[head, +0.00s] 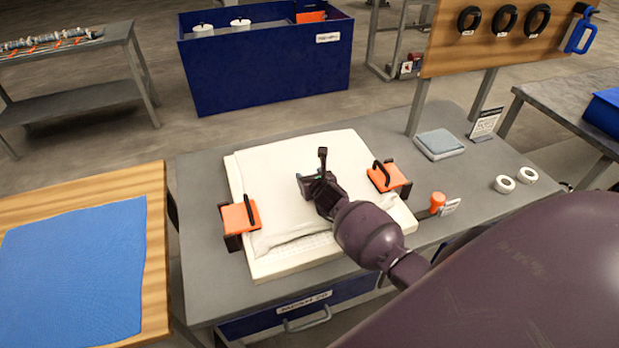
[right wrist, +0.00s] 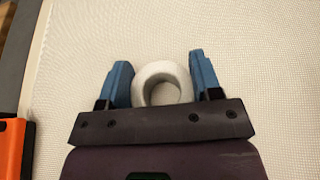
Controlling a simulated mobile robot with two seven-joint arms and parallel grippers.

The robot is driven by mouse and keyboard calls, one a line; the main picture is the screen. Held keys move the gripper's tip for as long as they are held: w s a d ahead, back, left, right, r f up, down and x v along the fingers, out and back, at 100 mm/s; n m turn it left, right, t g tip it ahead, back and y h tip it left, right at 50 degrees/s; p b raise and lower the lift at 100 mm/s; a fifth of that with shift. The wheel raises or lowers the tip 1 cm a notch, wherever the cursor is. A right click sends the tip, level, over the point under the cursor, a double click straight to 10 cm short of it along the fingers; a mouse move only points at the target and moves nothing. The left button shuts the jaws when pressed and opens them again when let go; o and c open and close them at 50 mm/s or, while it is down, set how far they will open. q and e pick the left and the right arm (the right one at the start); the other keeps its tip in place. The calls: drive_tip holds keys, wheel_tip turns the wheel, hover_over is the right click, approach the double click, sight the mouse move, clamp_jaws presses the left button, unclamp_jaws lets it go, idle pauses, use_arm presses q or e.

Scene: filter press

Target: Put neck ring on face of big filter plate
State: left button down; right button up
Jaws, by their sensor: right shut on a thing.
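The big filter plate (head: 266,268) lies flat on the grey bench, its face covered by a white cloth (head: 280,195). My right gripper (head: 318,178) is over the middle of that face. In the right wrist view its blue fingers (right wrist: 160,62) are shut on a white neck ring (right wrist: 147,84), with the woven cloth (right wrist: 255,70) behind it. The ring looks close to the cloth, but I cannot tell whether it touches. In the head view the ring is hidden by the gripper. My left gripper is not in view.
Orange clamps sit at the plate's left (head: 240,217) and right (head: 388,177) edges. A blue cloth (head: 70,265) covers a wooden table at left.

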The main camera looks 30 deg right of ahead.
drive_tip(key=shift+f, duration=0.25)
drive_tip(key=shift+f, duration=0.2)
